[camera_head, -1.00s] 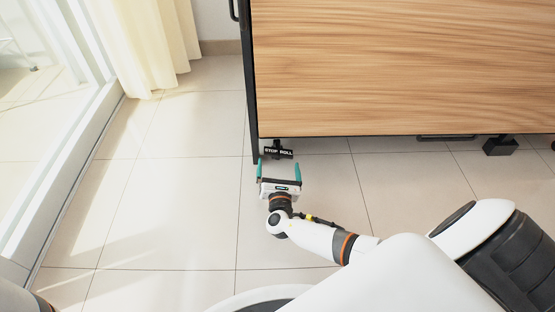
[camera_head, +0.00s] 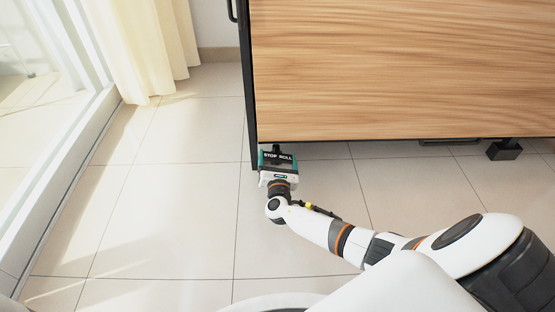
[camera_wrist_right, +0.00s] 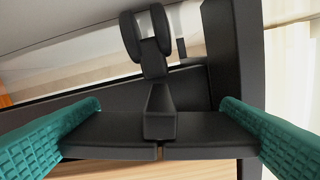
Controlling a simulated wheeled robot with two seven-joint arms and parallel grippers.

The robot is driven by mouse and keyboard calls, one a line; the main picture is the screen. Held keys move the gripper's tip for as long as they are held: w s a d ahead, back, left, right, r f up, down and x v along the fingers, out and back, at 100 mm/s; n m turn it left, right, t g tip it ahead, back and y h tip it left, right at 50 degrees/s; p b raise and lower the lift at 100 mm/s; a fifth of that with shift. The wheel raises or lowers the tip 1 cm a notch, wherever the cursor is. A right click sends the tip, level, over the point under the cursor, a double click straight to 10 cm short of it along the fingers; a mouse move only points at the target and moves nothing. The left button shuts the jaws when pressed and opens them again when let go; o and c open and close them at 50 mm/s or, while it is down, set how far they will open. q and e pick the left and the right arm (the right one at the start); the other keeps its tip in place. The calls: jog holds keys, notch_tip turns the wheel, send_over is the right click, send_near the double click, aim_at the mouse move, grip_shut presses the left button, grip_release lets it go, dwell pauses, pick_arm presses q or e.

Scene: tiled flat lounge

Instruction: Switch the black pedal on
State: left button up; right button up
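The black pedal (camera_head: 278,155), labelled "STOP ROLL", sits at the lower left corner of the wood-fronted unit, just above the floor. My right gripper (camera_head: 278,161) is open at it, with one teal finger beside each end of the pedal. In the right wrist view the pedal's wide black bar (camera_wrist_right: 110,138) spans most of the space between the open fingers (camera_wrist_right: 160,112). Behind it are a stem and a twin-wheeled caster (camera_wrist_right: 147,32). I cannot tell whether the fingers touch the pedal. My left gripper is out of view.
The wooden unit (camera_head: 400,70) with a black frame fills the upper right. Another black caster part (camera_head: 504,150) shows under its right side. A cream curtain (camera_head: 145,45) and glass door (camera_head: 50,120) stand at left. The tiled floor (camera_head: 165,220) is clear.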

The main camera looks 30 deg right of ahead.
jog(key=shift+o, duration=0.2)
jog(key=n+p, duration=0.2)
jog(key=p, duration=0.1)
jog(key=shift+r+n, duration=0.3)
jog(key=shift+r, duration=0.05)
jog(key=shift+w+a+f+n+p, duration=0.1)
jog(key=shift+n+p, duration=0.2)
jog(key=shift+n, duration=0.4)
jog(key=shift+f+n, duration=0.25)
jog(key=shift+n, duration=0.45)
jog(key=o, duration=0.8)
jog(key=shift+c, duration=0.2)
jog(key=shift+f, duration=0.1)
